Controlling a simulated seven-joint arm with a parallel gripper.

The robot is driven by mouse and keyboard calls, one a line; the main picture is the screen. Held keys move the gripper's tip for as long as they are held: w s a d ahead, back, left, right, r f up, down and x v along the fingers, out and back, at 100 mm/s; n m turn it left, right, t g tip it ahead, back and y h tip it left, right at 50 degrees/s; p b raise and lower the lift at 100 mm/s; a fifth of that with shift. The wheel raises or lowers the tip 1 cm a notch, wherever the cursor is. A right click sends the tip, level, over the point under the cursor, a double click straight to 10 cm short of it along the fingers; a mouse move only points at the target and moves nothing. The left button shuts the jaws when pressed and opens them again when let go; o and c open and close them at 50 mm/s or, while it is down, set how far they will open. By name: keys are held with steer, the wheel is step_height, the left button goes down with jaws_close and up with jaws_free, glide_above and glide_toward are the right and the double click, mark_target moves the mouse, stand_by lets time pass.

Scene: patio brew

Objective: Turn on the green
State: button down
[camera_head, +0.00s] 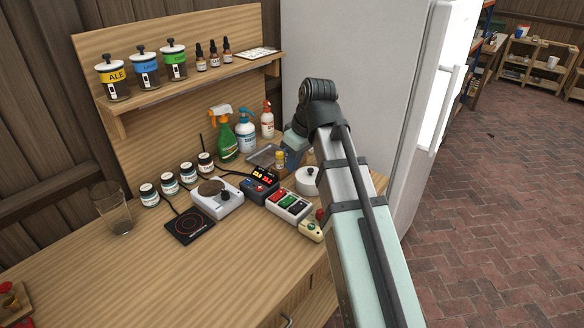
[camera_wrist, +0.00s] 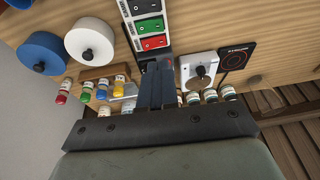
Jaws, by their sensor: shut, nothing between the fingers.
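A white switch box (camera_head: 290,204) sits on the bench, with red, green and black rocker switches in a row. Its green switch (camera_head: 287,202) lies between the red and the black one. In the wrist view the green switch (camera_wrist: 150,25) is at the top centre, with the red switch (camera_wrist: 154,43) just below it in the picture. My gripper (camera_wrist: 158,70) is shut and empty, its dark fingers together, reaching in the picture toward the dark unit below the red switch. I cannot tell whether it touches anything. In the head view my arm hides the fingertips.
A dark unit with lit red digits (camera_head: 263,178), a white lidded pot (camera_head: 308,181) and a white stirrer-like device (camera_head: 217,198) stand close by. A black hotplate (camera_head: 190,226), a glass (camera_head: 113,212) and spray bottles (camera_head: 224,139) are around.

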glide_above(282, 204)
steer(key=d, duration=0.1)
step_height(282, 204, down, 10)
steer(key=shift+f, duration=1)
steer(key=shift+s+a+f, duration=0.15)
steer(key=shift+a+f, duration=0.05)
steer(key=shift+f, duration=0.25)
steer(key=shift+d+r, duration=0.15)
steer(key=shift+w+d+r, duration=0.2)
steer(key=shift+w+d, duration=0.2)
steer(key=shift+w, duration=0.15)
